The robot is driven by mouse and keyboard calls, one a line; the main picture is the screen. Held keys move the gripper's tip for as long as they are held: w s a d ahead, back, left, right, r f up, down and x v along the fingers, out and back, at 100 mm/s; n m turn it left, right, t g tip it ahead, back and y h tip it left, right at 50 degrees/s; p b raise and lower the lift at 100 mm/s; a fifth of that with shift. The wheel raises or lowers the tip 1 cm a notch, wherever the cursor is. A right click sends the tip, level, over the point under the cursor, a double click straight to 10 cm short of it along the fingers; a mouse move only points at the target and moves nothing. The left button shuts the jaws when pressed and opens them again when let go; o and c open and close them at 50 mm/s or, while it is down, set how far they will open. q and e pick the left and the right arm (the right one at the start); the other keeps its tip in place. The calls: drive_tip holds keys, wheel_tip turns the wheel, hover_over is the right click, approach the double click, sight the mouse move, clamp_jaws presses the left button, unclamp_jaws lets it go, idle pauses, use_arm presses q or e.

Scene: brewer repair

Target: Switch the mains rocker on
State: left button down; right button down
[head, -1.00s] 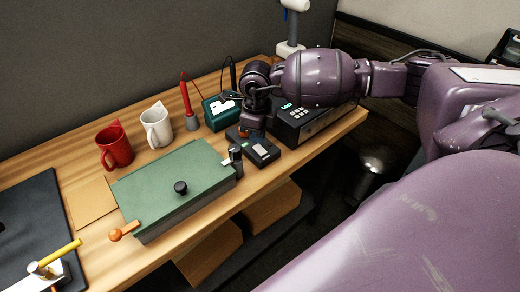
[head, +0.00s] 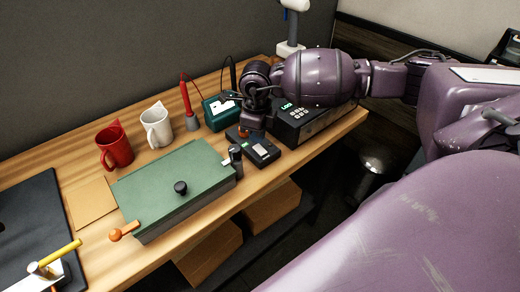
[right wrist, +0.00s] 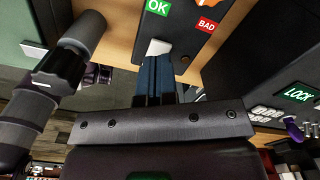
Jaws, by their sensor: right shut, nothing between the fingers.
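My right gripper (head: 250,127) is over the right part of the bench, between the small black box (head: 263,154) and the keypad box (head: 303,122). In the right wrist view its fingers (right wrist: 155,80) are shut and empty. Their tips are close to a pale square piece (right wrist: 159,47) on a dark face with green OK and red BAD labels; I cannot tell whether they touch it. I cannot make out for sure which part is the mains rocker, or its position. The green-topped case (head: 170,178) lies left of the black box. My left gripper is not in view.
A dark cylinder (head: 235,158) stands at the case's right end, near the gripper, and shows in the wrist view (right wrist: 75,50). A teal box (head: 217,114), red mug (head: 115,147) and white mug (head: 157,127) stand behind. The bench's front edge is close to the black box.

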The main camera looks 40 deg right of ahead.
sight(257, 147)
drive_tip(key=shift+f, duration=0.35)
idle(0.6)
drive_tip(key=shift+f+b, duration=0.55)
drive_tip(key=shift+f, duration=0.05)
idle(0.4)
drive_tip(key=shift+f+b, duration=0.3)
drive_tip(key=shift+f, duration=0.15)
drive_tip(key=shift+r, duration=0.1)
idle(0.3)
drive_tip(key=shift+r+p, duration=0.35)
drive_tip(key=shift+r, duration=0.1)
drive_tip(key=shift+r+p, duration=0.7)
drive_tip(key=shift+r, duration=0.7)
drive_tip(key=shift+r+p, duration=0.85)
drive_tip(key=shift+r, duration=0.8)
drive_tip(key=shift+f, duration=0.1)
